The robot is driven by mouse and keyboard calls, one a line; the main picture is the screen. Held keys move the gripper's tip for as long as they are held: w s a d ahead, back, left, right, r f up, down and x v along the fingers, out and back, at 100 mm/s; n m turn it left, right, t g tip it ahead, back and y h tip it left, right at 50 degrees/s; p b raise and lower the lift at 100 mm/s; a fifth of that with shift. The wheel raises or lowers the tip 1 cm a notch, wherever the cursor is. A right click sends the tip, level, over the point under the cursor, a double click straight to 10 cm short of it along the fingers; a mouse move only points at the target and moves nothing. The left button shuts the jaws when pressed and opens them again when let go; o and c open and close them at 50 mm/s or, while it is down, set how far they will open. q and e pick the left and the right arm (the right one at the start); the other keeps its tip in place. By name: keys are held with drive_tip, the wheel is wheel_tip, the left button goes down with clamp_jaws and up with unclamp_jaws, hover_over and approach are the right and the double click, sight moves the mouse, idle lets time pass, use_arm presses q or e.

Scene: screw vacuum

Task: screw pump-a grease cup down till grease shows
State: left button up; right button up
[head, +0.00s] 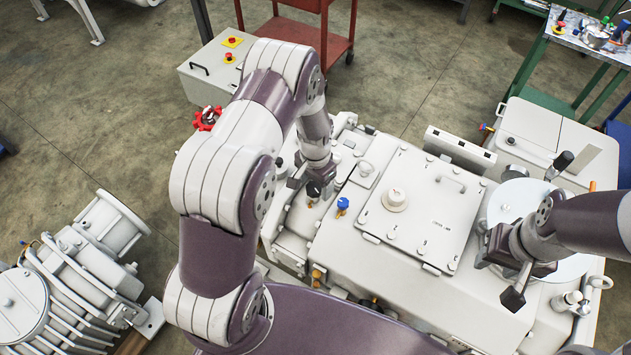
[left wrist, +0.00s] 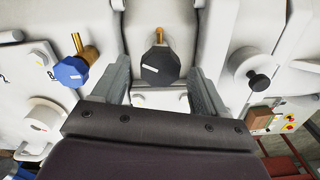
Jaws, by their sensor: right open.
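A black faceted cup cap (left wrist: 160,66) on a brass stem sits between the two fingers of my left gripper (left wrist: 160,88) in the left wrist view. The fingers are open, with a gap on each side of the cap. In the head view the black cap (head: 313,189) is just below my left gripper (head: 310,175). A blue cap (head: 342,203) on a brass stem stands beside it, and it also shows in the left wrist view (left wrist: 71,70). No label tells which is pump-a's cup, and no grease is visible. My right gripper (head: 512,268) is open over a round white cover.
The white machine has a flat lid (head: 425,215) with a round knob (head: 395,198). A red handwheel (head: 207,118) and a control box (head: 215,65) are at the upper left. A black knob (left wrist: 258,81) is right of the fingers in the left wrist view.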

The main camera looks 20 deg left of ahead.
sight(316, 186)
use_arm(q)
drive_tip(key=shift+w+r, duration=0.1)
drive_tip(key=shift+r, duration=0.05)
wheel_tip(316, 186, up, 12)
drive_tip(key=b, duration=0.2)
drive_tip(key=shift+r+b, duration=0.2)
drive_tip(key=shift+b, duration=0.1)
drive_tip(key=s+d+r+n, duration=0.1)
drive_tip(key=s+r+n, duration=0.1)
drive_tip(key=s, duration=0.5)
drive_tip(key=s+d+r+n+t, duration=0.1)
drive_tip(key=s+d+r+n, duration=0.1)
drive_tip(key=s, duration=0.5)
drive_tip(key=shift+s+r, duration=0.35)
drive_tip(key=shift+r, duration=0.1)
